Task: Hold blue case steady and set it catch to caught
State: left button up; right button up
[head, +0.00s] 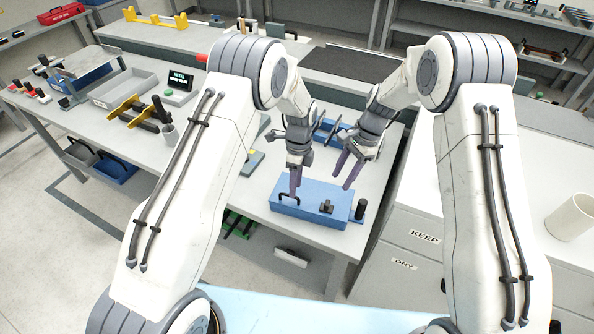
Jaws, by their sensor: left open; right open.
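The blue case (313,192) lies on the front end of the grey bench. A dark handle (290,199) stands on its left part, and a small dark block, which may be the catch (327,206), sits right of the middle. I cannot tell the catch's setting. My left gripper (295,190) is open and points down at the case's left part, close to the handle; contact is unclear. My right gripper (342,179) is open and empty, tilted, above and behind the case's right part.
A black cylinder (360,210) stands at the case's right end. Another blue item (340,132) lies behind my grippers, partly hidden. A grey tray (124,88) and a small display (180,82) are further left. White drawers marked KEEP (424,236) stand right of the bench.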

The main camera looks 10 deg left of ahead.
pick_arm(q)
jog(key=shift+s+f, duration=0.15)
jog(key=shift+f, duration=0.55)
jog(key=shift+s+f, duration=0.15)
jog(key=shift+f, duration=0.55)
grip_shut()
dwell(0.4)
